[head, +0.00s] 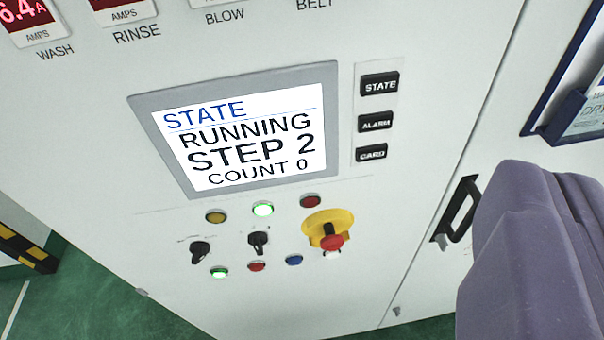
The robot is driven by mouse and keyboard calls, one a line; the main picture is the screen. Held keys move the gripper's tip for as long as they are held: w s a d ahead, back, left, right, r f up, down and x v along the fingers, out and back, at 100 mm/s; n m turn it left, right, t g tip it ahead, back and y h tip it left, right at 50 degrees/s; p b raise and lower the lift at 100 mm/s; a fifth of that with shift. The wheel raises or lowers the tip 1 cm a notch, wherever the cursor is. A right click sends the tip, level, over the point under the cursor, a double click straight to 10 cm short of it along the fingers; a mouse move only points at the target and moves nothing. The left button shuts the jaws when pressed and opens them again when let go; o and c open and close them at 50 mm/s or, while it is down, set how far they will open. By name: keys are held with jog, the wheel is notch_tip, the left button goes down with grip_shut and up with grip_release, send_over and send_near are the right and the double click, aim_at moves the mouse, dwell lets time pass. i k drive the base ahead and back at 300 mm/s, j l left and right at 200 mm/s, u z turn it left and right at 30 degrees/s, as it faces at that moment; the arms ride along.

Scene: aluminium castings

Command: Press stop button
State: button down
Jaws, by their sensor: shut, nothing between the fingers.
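A light grey control panel (110,180) fills most of the view. Its lower button row has a lit green button (219,273), a red button (256,267), a blue button (294,260) and a white button (332,254) partly hidden by a red mushroom button (331,242) on a yellow plate (318,219). No label is readable on these buttons. The screen (245,130) reads STATE, RUNNING, STEP 2, COUNT 0. My gripper (550,185), purple-grey, is shut and empty at the lower right, apart from the buttons in the picture.
Above the row are two black selector switches (258,242) and amber, lit green and red lamps (310,201). Black STATE, ALARM and CARD keys (374,122) sit beside the screen. A black door handle (458,212) and a blue holder (568,115) are at right. Green floor (80,295) shows below.

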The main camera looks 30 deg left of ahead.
aim_at(258, 267)
jog(key=k+u, duration=0.3)
jog(key=k, duration=0.4)
jog(key=k+j+u, duration=0.25)
jog(key=k, duration=0.4)
